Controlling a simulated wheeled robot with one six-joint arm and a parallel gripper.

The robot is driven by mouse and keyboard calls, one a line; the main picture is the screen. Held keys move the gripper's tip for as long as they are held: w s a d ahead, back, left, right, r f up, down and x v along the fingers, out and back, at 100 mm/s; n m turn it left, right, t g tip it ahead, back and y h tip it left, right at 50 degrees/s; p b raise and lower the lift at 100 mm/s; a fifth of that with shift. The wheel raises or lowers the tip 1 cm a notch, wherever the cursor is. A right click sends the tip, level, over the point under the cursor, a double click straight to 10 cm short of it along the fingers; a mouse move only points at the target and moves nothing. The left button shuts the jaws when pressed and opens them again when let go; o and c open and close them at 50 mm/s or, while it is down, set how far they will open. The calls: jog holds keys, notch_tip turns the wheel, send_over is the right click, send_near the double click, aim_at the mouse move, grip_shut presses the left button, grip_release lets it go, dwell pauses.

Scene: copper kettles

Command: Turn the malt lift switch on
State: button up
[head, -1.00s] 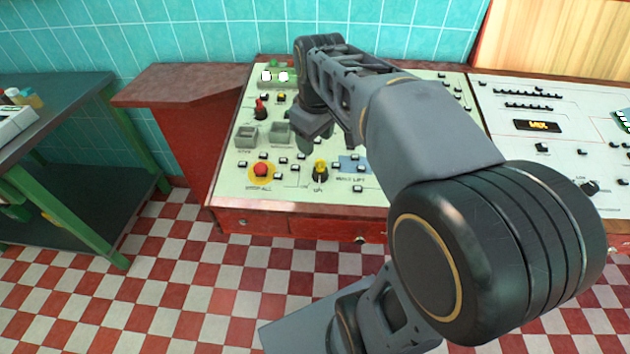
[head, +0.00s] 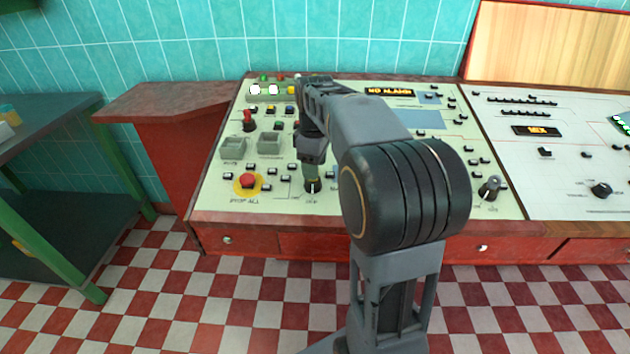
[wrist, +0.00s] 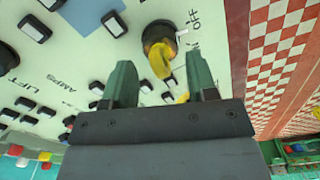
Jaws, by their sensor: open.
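The switch is a black rotary knob with a yellow grip (wrist: 160,52) on the pale control panel (wrist: 70,60). In the wrist view it lies just beyond my fingertips, with a white mark beside it towards the word OFF. My gripper (wrist: 160,82) is open, its two green fingers apart and nothing held between them. In the head view my gripper (head: 312,172) points down over the knob (head: 313,187), hiding its upper part. I cannot tell whether a finger touches the knob.
A red stop button on a yellow disc (head: 247,182) lies left of the knob. Small black buttons (head: 286,180) stand close around it. A red lever (head: 248,119) and two grey boxes (head: 269,143) are farther back. Another rotary knob (head: 490,188) is at the right.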

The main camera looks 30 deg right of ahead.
aim_at(313, 182)
jog(key=shift+f+b, duration=0.35)
jog(key=shift+f, duration=1.65)
jog(key=shift+c, duration=0.2)
jog(key=c, duration=0.6)
